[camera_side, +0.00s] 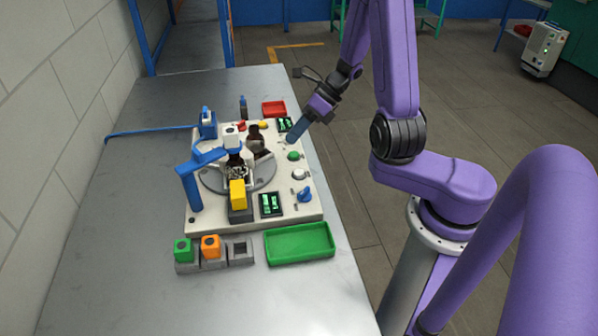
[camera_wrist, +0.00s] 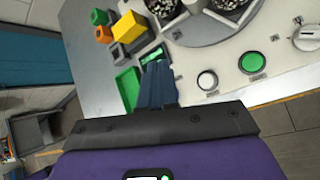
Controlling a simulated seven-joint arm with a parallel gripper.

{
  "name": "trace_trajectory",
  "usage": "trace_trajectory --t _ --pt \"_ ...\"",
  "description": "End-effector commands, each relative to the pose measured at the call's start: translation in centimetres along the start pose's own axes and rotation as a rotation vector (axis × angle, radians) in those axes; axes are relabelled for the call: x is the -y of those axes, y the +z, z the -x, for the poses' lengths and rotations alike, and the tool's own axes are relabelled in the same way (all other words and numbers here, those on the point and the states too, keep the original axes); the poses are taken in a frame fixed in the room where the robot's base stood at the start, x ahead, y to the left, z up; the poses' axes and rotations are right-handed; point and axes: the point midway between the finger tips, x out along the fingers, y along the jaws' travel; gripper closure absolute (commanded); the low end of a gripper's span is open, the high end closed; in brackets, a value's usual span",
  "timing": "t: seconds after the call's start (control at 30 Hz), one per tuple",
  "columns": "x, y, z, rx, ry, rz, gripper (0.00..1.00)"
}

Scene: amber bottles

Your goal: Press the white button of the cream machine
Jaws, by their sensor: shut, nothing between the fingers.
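The cream machine (camera_side: 312,206) stands on the grey table, with a turntable (camera_side: 264,180) in its middle. Its white button (camera_side: 299,174) is on the right side of the top, between a green button (camera_side: 293,155) and a blue knob (camera_side: 305,194). In the wrist view the white button (camera_wrist: 207,80) has a dark ring and lies right of my fingers, with the green button (camera_wrist: 252,62) further right. My gripper (camera_side: 291,139) is shut and empty, its blue fingers pointing down over the machine's right edge. In the wrist view my gripper (camera_wrist: 157,65) shows apart from the white button.
Two dark displays (camera_side: 271,204) sit on the machine. A green tray (camera_side: 300,244), a red tray (camera_side: 274,108) and green and orange blocks (camera_side: 211,246) in grey holders are nearby. The table's left side is clear.

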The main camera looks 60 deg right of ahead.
Motion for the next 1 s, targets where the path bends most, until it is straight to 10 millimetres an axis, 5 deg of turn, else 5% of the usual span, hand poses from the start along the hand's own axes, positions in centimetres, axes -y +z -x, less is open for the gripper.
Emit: trace_trajectory --t 0.3,1.0 --pt "1.9 -1.1 0.9 0.089 -0.061 -0.216 1.00" --pt "2.8 -2.1 -0.2 0.097 -0.064 -0.238 1.00"
